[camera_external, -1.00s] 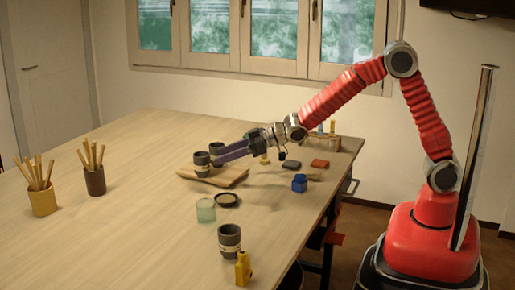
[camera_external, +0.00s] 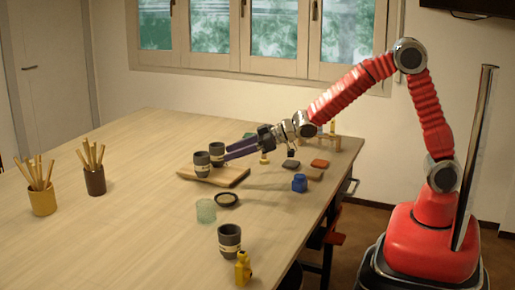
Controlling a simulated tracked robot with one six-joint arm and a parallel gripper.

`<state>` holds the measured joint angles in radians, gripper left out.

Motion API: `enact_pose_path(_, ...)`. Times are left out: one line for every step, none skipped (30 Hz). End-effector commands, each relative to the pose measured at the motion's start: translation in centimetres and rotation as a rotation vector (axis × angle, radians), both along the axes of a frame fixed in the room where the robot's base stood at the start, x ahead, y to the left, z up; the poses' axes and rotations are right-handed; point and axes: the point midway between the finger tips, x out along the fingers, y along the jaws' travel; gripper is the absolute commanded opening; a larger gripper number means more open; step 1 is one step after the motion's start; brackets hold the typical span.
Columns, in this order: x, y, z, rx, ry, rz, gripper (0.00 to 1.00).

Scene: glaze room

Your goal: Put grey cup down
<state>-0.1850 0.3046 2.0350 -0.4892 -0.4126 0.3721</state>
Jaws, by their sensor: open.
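Two grey cups stand upright side by side on a wooden board (camera_external: 232,178): a left grey cup (camera_external: 202,164) and a right grey cup (camera_external: 217,152). A third grey cup (camera_external: 229,240) stands on the table near the front. My gripper (camera_external: 228,151) is open, its long purple fingers pointing left. The fingertips are just right of the two cups on the board. I cannot tell whether they touch a cup.
On the table (camera_external: 130,200) are a green glass (camera_external: 206,211), a dark dish (camera_external: 227,200), a yellow bottle (camera_external: 243,269) and a blue pot (camera_external: 299,183). Stick holders (camera_external: 42,200) stand left. The table's middle left is clear.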

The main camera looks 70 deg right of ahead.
Motion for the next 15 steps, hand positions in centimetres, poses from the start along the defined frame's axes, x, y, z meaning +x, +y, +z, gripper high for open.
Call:
enact_pose_path(0.0, 0.0, 0.0, 0.000, 0.000, 0.000, 0.51)
enact_pose_path(0.0, 0.0, 0.0, 0.000, 0.000, 0.000, 0.51)
enact_pose_path(0.0, 0.0, 0.0, 0.000, 0.000, 0.000, 0.51)
enact_pose_path(0.0, 0.0, 0.0, 0.000, 0.000, -0.001, 0.51)
enact_pose_path(0.0, -0.1, 0.1, -0.001, 0.001, -0.002, 0.51)
enact_pose_path(-0.1, -0.2, 0.2, -0.003, 0.001, -0.005, 0.51)
enact_pose_path(-0.2, -0.4, 0.3, -0.005, 0.003, -0.009, 0.51)
enact_pose_path(-0.3, -0.6, 0.5, -0.008, 0.005, -0.014, 0.51)
enact_pose_path(-0.6, -1.0, 0.8, -0.013, 0.009, -0.024, 0.51)
enact_pose_path(-0.8, -1.4, 1.1, -0.018, 0.013, -0.032, 0.51)
enact_pose_path(-1.1, -1.9, 1.4, -0.023, 0.018, -0.043, 0.51)
enact_pose_path(-1.6, -2.6, 1.8, -0.032, 0.028, -0.058, 0.51)
enact_pose_path(-2.0, -3.1, 2.2, -0.039, 0.034, -0.072, 0.51)
enact_pose_path(-2.4, -3.7, 2.6, -0.047, 0.042, -0.085, 0.51)
enact_pose_path(-3.1, -4.6, 3.0, -0.057, 0.055, -0.105, 0.51)
